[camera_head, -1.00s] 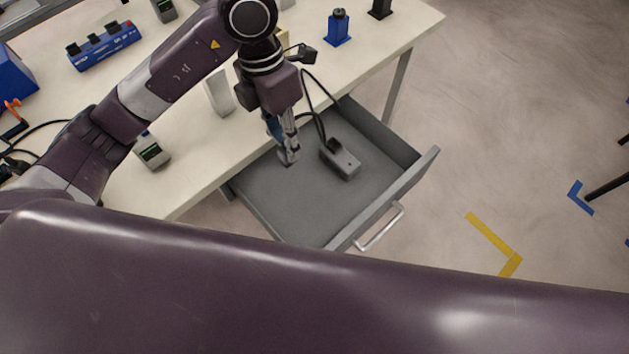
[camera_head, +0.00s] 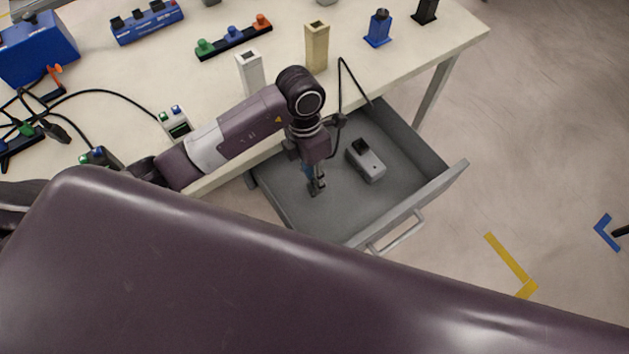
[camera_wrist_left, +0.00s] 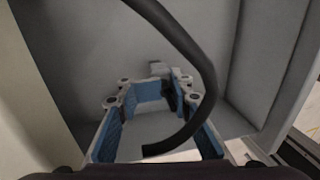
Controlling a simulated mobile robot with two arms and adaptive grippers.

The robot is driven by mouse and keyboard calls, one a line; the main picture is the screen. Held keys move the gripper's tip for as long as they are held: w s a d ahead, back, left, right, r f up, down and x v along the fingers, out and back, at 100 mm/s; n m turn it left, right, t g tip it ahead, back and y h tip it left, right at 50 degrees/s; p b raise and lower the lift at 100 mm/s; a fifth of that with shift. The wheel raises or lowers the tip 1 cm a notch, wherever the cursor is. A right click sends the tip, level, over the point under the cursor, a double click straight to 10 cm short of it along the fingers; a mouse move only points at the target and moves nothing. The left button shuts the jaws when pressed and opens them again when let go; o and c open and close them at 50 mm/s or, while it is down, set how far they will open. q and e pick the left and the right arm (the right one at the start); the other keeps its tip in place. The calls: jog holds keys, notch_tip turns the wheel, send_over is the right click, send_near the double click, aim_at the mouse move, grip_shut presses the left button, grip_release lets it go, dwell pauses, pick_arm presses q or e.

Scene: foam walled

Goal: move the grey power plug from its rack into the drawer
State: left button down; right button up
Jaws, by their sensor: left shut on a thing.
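My left gripper (camera_head: 316,186) reaches down into the open grey drawer (camera_head: 283,186), left of its middle. Its jaws are shut on a small grey piece, which I take to be the grey power plug; it is mostly hidden by the fingers. In the left wrist view the blue-padded fingers of the left gripper (camera_wrist_left: 155,82) point at the drawer's inside. A black cable (camera_wrist_left: 203,65) curves across them, its lower end between the fingers. I cannot tell whether the held piece touches the drawer floor. My right gripper is not in view.
A grey box (camera_head: 368,163) with a black patch lies in the drawer, right of the gripper. White (camera_head: 250,75) and beige (camera_head: 317,50) upright blocks stand on the table above. The drawer's front wall and handle (camera_head: 398,232) jut out. Its front right floor is clear.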

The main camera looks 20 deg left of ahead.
pick_arm(q)
notch_tip(320, 180, down, 2)
jog(key=shift+f, duration=0.1)
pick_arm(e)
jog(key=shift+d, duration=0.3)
pick_arm(q)
jog(key=c, duration=1.5)
grip_release()
jog(key=r, duration=0.4)
jog(key=w+a+r, duration=0.1)
jog(key=r, duration=0.7)
jog(key=shift+w+a+b, duration=0.25)
jog(key=shift+a+b, duration=0.05)
jog(key=shift+b, duration=0.1)
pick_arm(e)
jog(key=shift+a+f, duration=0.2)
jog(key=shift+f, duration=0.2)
